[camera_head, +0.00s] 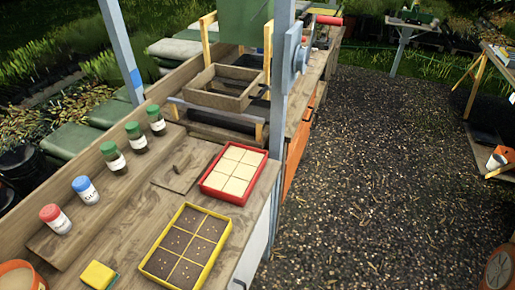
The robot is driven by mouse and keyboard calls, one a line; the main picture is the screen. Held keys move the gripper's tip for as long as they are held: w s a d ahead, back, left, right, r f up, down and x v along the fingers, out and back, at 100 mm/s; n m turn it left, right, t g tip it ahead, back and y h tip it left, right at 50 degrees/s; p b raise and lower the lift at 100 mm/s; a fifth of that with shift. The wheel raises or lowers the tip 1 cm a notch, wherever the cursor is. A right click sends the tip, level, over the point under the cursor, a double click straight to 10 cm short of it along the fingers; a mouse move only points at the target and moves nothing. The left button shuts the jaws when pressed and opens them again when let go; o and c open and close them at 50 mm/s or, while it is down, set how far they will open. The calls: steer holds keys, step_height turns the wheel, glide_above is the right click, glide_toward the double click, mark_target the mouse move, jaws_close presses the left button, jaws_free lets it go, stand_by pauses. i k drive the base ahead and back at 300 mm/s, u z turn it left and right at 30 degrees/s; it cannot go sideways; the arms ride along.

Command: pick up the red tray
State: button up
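The red tray (262,161) sits flat on the wooden bench top, near its front right edge. It is rectangular with a red rim and holds pale cream square cells. My gripper is not in view, and nothing touches the tray from above.
A yellow tray (142,264) with dark soil cells lies nearer, just below the red tray. Several lidded jars (113,158) line the back left. A grey post (276,120) rises close behind the red tray's right side. A yellow sponge (98,275) lies at the front. Gravel floor (380,170) at right is open.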

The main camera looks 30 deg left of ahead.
mark_target(233, 177)
steer(key=i, duration=2.05)
steer(key=u, duration=4.5)
